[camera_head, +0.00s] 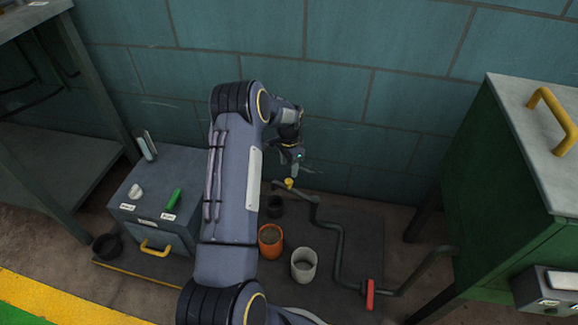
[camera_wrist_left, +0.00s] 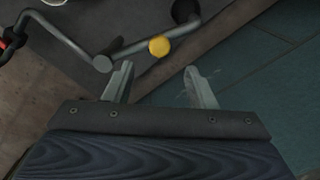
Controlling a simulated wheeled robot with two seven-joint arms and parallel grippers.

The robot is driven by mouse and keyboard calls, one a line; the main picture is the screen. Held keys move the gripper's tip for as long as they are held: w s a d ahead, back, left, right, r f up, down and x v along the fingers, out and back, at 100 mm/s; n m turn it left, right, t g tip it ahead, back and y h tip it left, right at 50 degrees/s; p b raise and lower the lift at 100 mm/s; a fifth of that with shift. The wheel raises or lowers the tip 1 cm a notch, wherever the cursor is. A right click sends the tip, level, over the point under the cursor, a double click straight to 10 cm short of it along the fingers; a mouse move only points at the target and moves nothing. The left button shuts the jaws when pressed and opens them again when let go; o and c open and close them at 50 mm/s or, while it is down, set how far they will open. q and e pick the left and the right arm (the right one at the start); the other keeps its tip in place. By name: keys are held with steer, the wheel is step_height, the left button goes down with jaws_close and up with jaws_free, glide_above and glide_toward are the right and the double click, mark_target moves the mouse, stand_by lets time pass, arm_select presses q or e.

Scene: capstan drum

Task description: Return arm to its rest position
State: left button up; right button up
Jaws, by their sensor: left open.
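My left arm reaches in across the middle of the head view toward the teal block wall. My left gripper (camera_head: 292,168) is near the wall, above the far end of a bent grey pipe. In the left wrist view its two fingers (camera_wrist_left: 162,86) stand apart with nothing between them. A yellow knob (camera_wrist_left: 159,46) on the pipe lies beyond the fingertips; it also shows in the head view (camera_head: 289,183), just below the gripper. My right gripper is not in view.
A grey box with a yellow handle (camera_head: 155,248) stands at left. An orange pot (camera_head: 270,240) and a white pot (camera_head: 304,264) stand on the dark mat. The pipe has a red handle (camera_head: 370,294). A green cabinet (camera_head: 497,190) stands at right.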

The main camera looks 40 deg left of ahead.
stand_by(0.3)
arm_select(q)
steer(key=s+d+r+n+t, duration=0.1)
steer(key=s+d+r, duration=0.2)
steer(key=r, duration=0.4)
steer(key=s+d+r+n+t+h, duration=0.1)
steer(key=s+d+r, duration=0.25)
steer(key=r, duration=0.35)
steer(key=s+d+r+n+t, duration=0.1)
steer(key=s+d+r, duration=0.15)
steer(key=r, duration=0.45)
steer(key=s+d+r+n+t+h, duration=0.1)
steer(key=s+d+r, duration=0.1)
steer(key=s+d, duration=0.75)
steer(key=s+d+r+n+t+h, duration=0.25)
steer(key=s+d, duration=0.35)
steer(key=s, duration=0.6)
step_height(320, 180, up, 35)
steer(key=p, duration=3.5)
steer(key=shift+m+g+y, duration=0.35)
